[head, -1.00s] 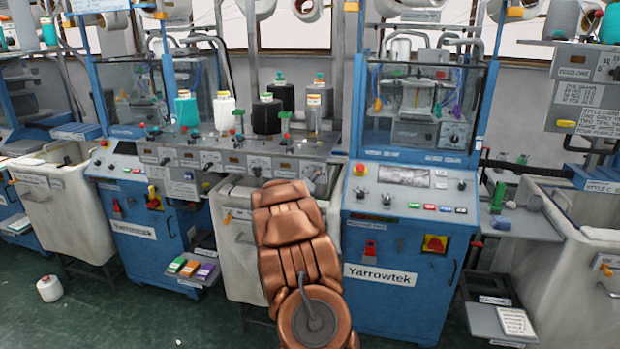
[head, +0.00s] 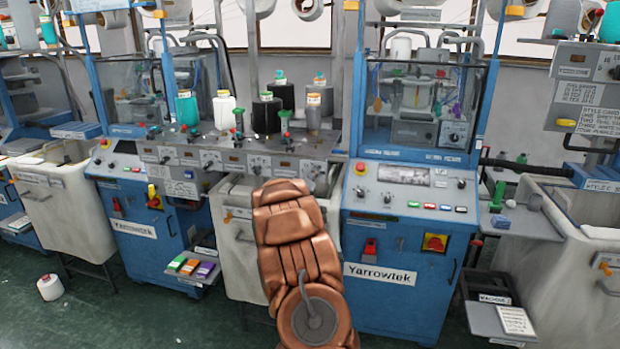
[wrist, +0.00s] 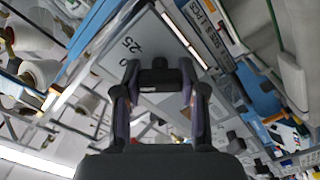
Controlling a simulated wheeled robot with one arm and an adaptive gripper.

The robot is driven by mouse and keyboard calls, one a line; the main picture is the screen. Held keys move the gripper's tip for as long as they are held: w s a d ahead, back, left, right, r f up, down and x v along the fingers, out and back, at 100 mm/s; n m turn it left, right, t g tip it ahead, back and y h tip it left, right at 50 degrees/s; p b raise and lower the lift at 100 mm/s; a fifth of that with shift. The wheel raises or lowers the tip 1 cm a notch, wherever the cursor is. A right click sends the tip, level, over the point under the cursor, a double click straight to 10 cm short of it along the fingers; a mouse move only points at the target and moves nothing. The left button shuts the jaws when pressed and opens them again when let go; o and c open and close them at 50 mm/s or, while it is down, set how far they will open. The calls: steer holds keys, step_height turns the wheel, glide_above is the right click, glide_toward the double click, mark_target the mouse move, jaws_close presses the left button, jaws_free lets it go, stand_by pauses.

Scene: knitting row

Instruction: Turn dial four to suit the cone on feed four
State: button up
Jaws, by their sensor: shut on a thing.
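In the wrist view, the fingers of my gripper (wrist: 160,70) are shut on a dark dial knob (wrist: 159,62). A pale plate with printed numbers, "25" among them, lies around the knob. In the head view, my copper-coloured arm hides the gripper and part of the panel's lower right. Dial four (head: 312,171) is at the right end of the row of dials; its pointer is too small to read. Above that end stands a grey cone (head: 313,111) with an orange top. To its left are black (head: 266,116), white (head: 224,112) and teal (head: 187,110) cones.
A blue Yarrowtek machine (head: 378,272) with buttons and a red switch stands close right of my arm. A pale bin (head: 230,260) is below the panel. A small tray of coloured blocks (head: 208,284) juts out at left. A white cone (head: 50,287) lies on the green floor.

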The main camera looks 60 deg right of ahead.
steer(key=shift+r+n+p, duration=0.15)
steer(key=shift+n+p, duration=0.15)
steer(key=shift+p, duration=0.1)
steer(key=shift+n+p, duration=0.9)
steer(key=shift+p, duration=0.25)
steer(key=shift+n+p, duration=0.8)
steer(key=shift+n, duration=0.4)
steer(key=shift+f+n, duration=0.25)
steer(key=shift+n, duration=1.15)
steer(key=o, duration=1.2)
steer(key=shift+c, duration=0.2)
steer(key=shift+a, duration=0.15)
steer(key=v, duration=1.1)
steer(key=shift+s+a, duration=0.15)
steer(key=shift+a, duration=0.25)
